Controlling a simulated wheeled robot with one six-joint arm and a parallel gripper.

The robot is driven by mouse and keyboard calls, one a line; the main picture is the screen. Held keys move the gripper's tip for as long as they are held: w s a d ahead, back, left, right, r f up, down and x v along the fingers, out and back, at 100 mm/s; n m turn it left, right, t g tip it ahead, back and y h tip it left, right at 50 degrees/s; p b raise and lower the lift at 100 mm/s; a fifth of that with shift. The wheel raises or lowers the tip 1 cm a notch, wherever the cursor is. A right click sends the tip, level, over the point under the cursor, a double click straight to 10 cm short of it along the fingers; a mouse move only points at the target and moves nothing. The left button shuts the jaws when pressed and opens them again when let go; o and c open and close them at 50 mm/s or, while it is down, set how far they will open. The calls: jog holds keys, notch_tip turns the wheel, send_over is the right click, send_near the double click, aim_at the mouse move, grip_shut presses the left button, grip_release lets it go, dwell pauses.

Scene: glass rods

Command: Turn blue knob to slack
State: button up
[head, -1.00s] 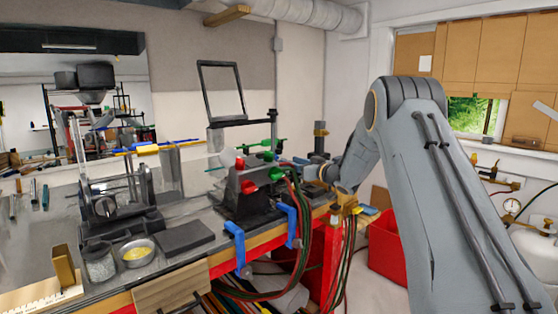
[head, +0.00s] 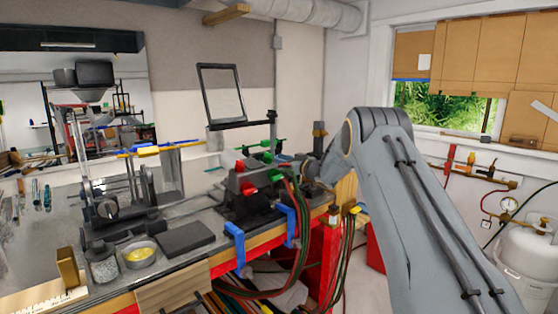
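A bench burner (head: 248,190) with red and green knobs is clamped near the bench's right end. A red knob (head: 249,188) and a green knob (head: 278,176) show on its near side. I cannot make out a blue knob for certain; a small bluish part (head: 284,164) shows at the burner's right side. My arm bends down from the right, and my gripper (head: 308,172) is at its end, close to the burner's right side. The gripper is small and partly hidden by my arm, so its fingers and any contact are unclear.
Blue clamps (head: 235,246) grip the bench edge below the burner. Red and green hoses (head: 294,205) hang from the burner's right side. A dark pad (head: 185,238) and a metal bowl (head: 139,253) lie to the left. A gas cylinder (head: 530,255) stands at the far right.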

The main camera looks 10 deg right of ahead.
jog(key=c, duration=0.7)
jog(key=shift+o, duration=0.2)
jog(key=shift+n+b, duration=0.3)
jog(key=shift+b, duration=0.1)
jog(key=n+b, duration=0.5)
jog(key=b, duration=0.1)
jog(key=n+b, duration=0.6)
jog(key=b, duration=0.1)
jog(key=n+b, duration=0.6)
jog(key=shift+s+a+f, duration=0.1)
jog(key=shift+a+f, duration=0.1)
jog(key=shift+f, duration=0.05)
jog(key=shift+n+b, duration=0.3)
jog(key=shift+b, duration=0.1)
jog(key=o, duration=1)
jog(key=shift+o, duration=0.2)
